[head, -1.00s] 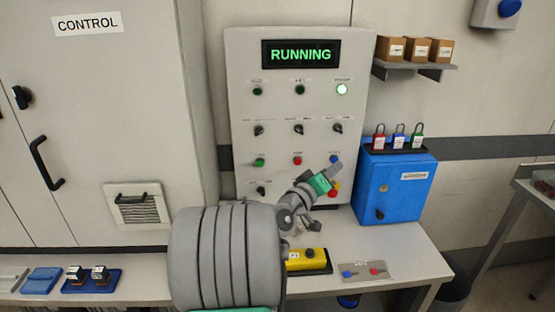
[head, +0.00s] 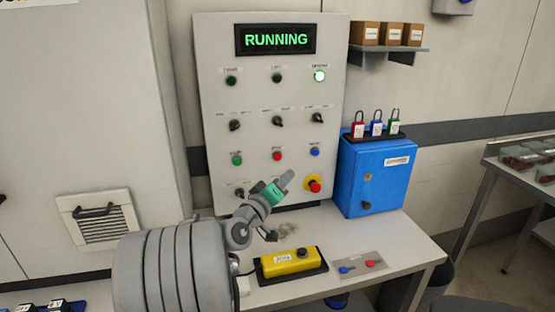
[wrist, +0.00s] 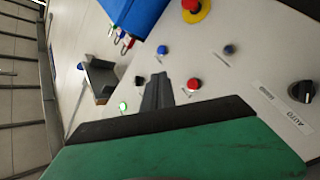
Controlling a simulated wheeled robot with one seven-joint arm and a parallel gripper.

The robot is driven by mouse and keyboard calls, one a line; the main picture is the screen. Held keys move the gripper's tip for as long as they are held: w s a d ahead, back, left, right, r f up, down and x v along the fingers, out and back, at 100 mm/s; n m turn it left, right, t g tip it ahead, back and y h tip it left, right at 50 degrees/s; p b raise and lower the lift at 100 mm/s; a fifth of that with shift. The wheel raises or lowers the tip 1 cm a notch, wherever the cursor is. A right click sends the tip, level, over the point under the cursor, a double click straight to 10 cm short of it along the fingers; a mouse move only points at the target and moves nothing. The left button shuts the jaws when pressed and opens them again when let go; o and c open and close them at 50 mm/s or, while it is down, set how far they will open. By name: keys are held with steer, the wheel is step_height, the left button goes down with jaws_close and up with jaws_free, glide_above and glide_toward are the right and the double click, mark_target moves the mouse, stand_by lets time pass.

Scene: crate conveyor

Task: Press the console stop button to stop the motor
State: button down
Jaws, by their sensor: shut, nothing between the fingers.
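The grey console panel (head: 215,110) stands upright on the bench, its display (head: 276,39) reading RUNNING in green. A red button (head: 277,156) sits between a green button (head: 237,160) and a blue button (head: 315,151). A larger red mushroom button on a yellow ring (head: 313,184) is lower right. My gripper (head: 288,176) is shut and empty, in front of the panel below the red button in the head view. In the wrist view, the shut fingers (wrist: 157,92) appear just left of the red button (wrist: 194,84); contact cannot be told.
The upper right lamp (head: 319,76) glows green. Black selector knobs (head: 278,121) cross the panel. A blue box (head: 375,175) with padlocks stands close on the right. A yellow box (head: 290,262) and a plate with two buttons (head: 360,265) lie on the bench (head: 405,250).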

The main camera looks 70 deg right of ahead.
mark_target(278, 157)
steer(key=w+d, duration=0.4)
steer(key=d, duration=0.3)
steer(key=shift+w, duration=0.1)
stand_by(1.9)
steer(key=shift+w+d, duration=0.2)
steer(key=shift+d, duration=0.2)
steer(key=shift+w+d+b, duration=0.2)
steer(key=shift+d+b, duration=0.1)
steer(key=shift+d, duration=0.05)
stand_by(0.5)
steer(key=shift+a, duration=0.1)
steer(key=shift+s+a, duration=0.4)
steer(key=shift+a, duration=0.25)
